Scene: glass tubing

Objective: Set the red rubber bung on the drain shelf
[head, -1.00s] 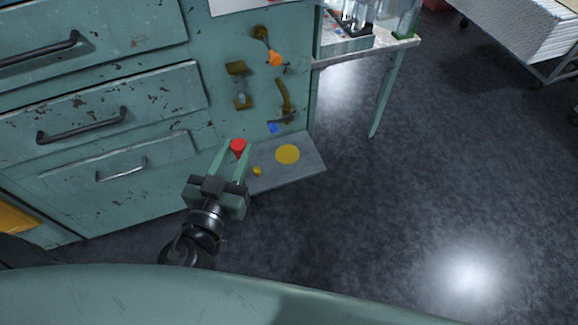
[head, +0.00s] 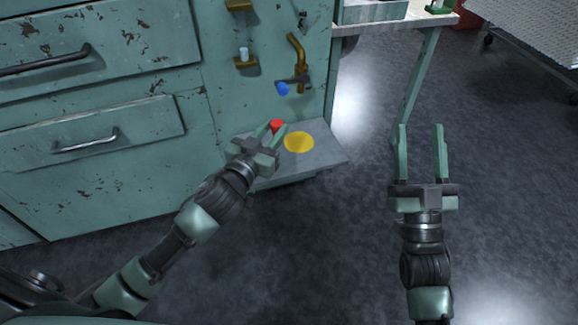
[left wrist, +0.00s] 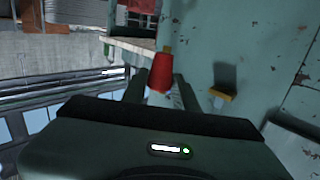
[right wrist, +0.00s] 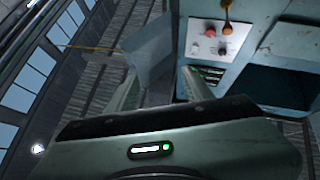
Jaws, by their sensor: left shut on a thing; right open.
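The red rubber bung (head: 277,125) is between the fingertips of my left gripper (head: 270,130), which is shut on it. The bung also shows in the left wrist view (left wrist: 160,74), with a finger on each side. The drain shelf (head: 325,157) is a grey plate low on the green cabinet, with a flat yellow disc (head: 299,142) on it. In the head view the bung appears at the shelf's back left, beside the disc; I cannot tell whether it touches the shelf. My right gripper (head: 421,152) is open and empty, right of the shelf.
A brass tap with a blue handle (head: 283,89) hangs on the cabinet above the shelf. A brass bracket (head: 245,60) is to its left. A bench leg (head: 415,85) stands behind my right gripper. The floor right of the shelf is clear.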

